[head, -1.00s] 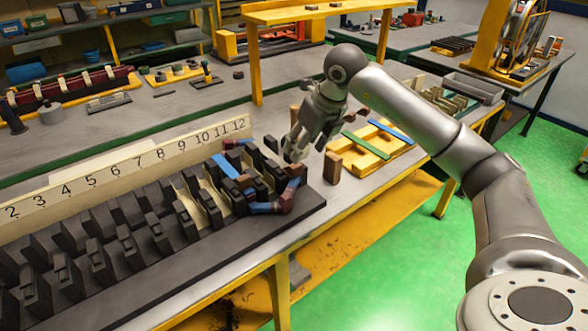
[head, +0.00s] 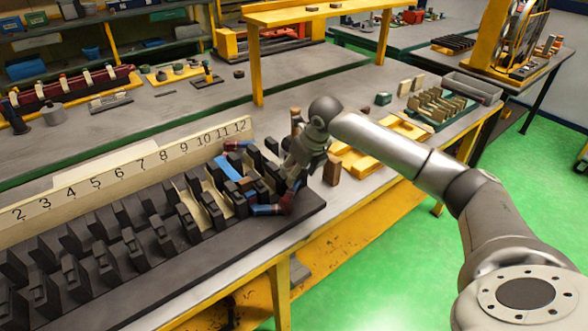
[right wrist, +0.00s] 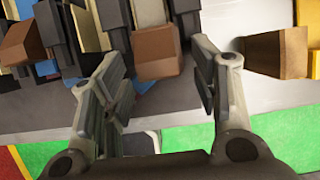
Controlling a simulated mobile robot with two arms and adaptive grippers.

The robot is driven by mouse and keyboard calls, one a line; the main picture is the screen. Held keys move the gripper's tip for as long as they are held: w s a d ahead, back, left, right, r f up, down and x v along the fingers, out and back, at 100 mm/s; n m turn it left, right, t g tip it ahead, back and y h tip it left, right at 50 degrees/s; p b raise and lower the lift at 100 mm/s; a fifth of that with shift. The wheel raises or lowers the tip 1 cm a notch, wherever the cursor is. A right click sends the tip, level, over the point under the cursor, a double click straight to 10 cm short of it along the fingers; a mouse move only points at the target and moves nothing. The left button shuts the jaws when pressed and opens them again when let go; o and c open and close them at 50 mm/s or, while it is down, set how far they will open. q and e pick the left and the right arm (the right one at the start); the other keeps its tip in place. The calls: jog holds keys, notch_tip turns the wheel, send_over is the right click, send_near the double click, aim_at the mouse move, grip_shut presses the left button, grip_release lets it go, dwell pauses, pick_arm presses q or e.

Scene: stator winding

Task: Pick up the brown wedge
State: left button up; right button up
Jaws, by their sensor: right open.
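In the right wrist view, a brown wedge-like block (right wrist: 157,52) lies between and just beyond the two fingers of my right gripper (right wrist: 160,90). The fingers are open, with a gap around the block, and do not hold it. In the head view, my right gripper (head: 291,172) is low at the right end of the black slotted stator block (head: 110,245). It hides the brown block there. Another brown block (head: 332,168) stands upright on the bench to the right; it also shows in the right wrist view (right wrist: 280,55). My left gripper is not in view.
Blue and red-brown coil ends (head: 268,208) stick out close to my right gripper. A numbered cream strip (head: 130,170) stands behind the stator. A yellow tray (head: 362,165) lies to the right, partly behind my arm. The bench's front edge is near.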

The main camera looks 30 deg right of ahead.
jog(key=c, duration=0.9)
jog(key=shift+r, duration=0.1)
jog(key=r+b, duration=0.2)
jog(key=r, duration=0.1)
jog(key=shift+s+a+r, duration=0.15)
jog(key=shift+a+r, duration=0.05)
jog(key=shift+r, duration=0.1)
jog(key=s+a+r+b, duration=0.1)
jog(key=s+a+r, duration=0.3)
jog(key=s+a+r+b, duration=0.2)
jog(key=s+a+r, duration=0.3)
jog(key=shift+s+a+r, duration=0.15)
jog(key=shift+s+a, duration=0.15)
